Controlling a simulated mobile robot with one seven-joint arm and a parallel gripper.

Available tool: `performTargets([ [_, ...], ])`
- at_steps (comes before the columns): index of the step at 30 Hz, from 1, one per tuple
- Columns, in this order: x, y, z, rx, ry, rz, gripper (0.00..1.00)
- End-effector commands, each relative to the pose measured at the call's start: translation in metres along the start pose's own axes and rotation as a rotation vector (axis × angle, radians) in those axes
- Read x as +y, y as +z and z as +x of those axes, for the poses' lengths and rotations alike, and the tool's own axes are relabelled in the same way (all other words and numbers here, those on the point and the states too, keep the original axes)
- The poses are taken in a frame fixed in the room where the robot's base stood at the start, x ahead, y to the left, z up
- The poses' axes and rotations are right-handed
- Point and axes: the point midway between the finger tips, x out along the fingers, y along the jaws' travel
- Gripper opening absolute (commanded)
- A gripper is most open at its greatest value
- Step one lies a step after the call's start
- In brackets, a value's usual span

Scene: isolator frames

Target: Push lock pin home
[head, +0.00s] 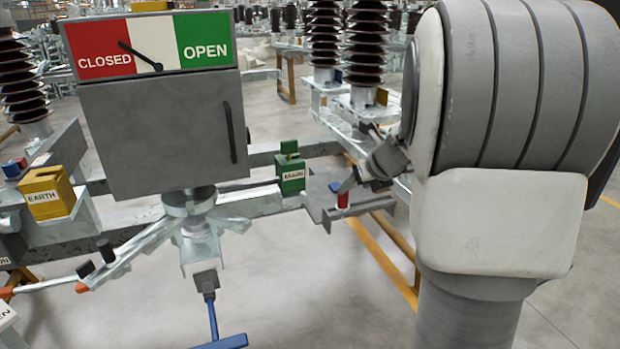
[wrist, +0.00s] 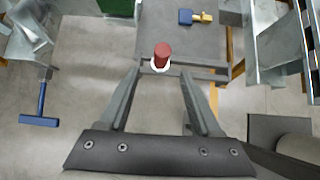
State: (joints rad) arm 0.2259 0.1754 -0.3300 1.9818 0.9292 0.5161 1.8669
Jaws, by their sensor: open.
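The lock pin has a red head (head: 343,200) and stands upright on a grey bracket plate (head: 322,213) at the end of the metal beam. In the wrist view the red pin head (wrist: 162,52) has a white collar below it. My gripper (head: 350,184) is open and empty, close to the pin. In the wrist view its two fingers (wrist: 163,72) point towards the pin, with the red head between and slightly beyond the fingertips. I cannot tell whether either finger touches it. How deep the pin sits is not clear.
A grey cabinet (head: 165,132) carries a CLOSED/OPEN sign (head: 148,44), its pointer angled towards CLOSED. A green labelled block (head: 291,174) sits left of the pin, a yellow EARTH block (head: 47,192) farther left. A blue-handled lever (head: 214,322) hangs below. A blue-and-brass item (wrist: 195,17) lies beyond the pin.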

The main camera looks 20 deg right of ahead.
Motion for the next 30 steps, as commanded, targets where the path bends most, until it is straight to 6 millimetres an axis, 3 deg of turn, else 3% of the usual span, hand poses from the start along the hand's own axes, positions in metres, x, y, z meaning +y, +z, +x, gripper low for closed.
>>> performTargets([
  [5,-0.004,-0.004,0.018,0.000,-0.006,0.027,0.65],
  [18,-0.003,-0.002,0.093,0.001,-0.005,0.023,0.65],
  [24,-0.003,-0.001,0.106,0.000,-0.004,0.022,0.65],
  [30,-0.003,-0.001,0.106,0.000,-0.004,0.022,0.65],
])
